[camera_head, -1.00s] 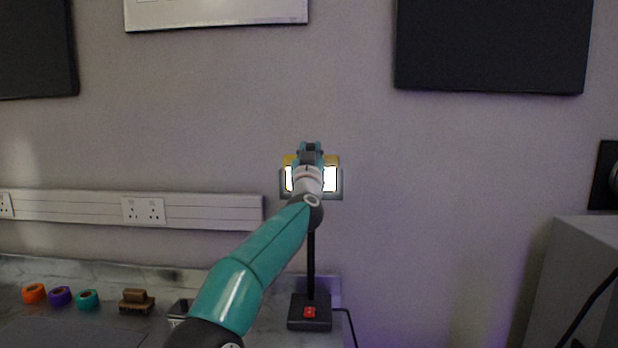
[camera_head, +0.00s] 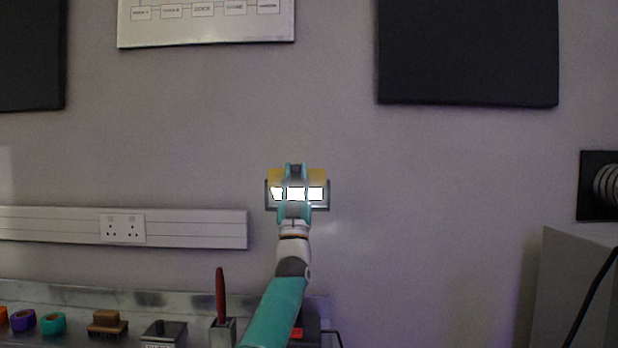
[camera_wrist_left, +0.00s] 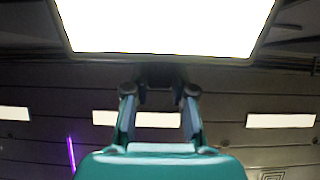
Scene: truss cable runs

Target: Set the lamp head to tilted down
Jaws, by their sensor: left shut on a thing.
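The lamp head (camera_head: 317,179) is a grey-framed box with a yellow top and a lit white face. It stands in front of the wall, its yellow top showing above a narrow lit band, so it looks tipped downward. My left gripper (camera_head: 295,172) reaches up from below, its fingers across the middle of the head, and is shut on it. In the left wrist view the glowing lamp face (camera_wrist_left: 165,25) fills the top, above the gripper (camera_wrist_left: 160,92). The lamp's dark base is mostly hidden behind my arm. My right gripper is out of view.
A bench along the wall carries tape rolls (camera_head: 53,323), a brush (camera_head: 107,322) and a red-handled tool (camera_head: 220,295) in a holder. A socket rail (camera_head: 180,228) runs above it. A grey cabinet (camera_head: 575,290) stands right. Wall around the lamp is clear.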

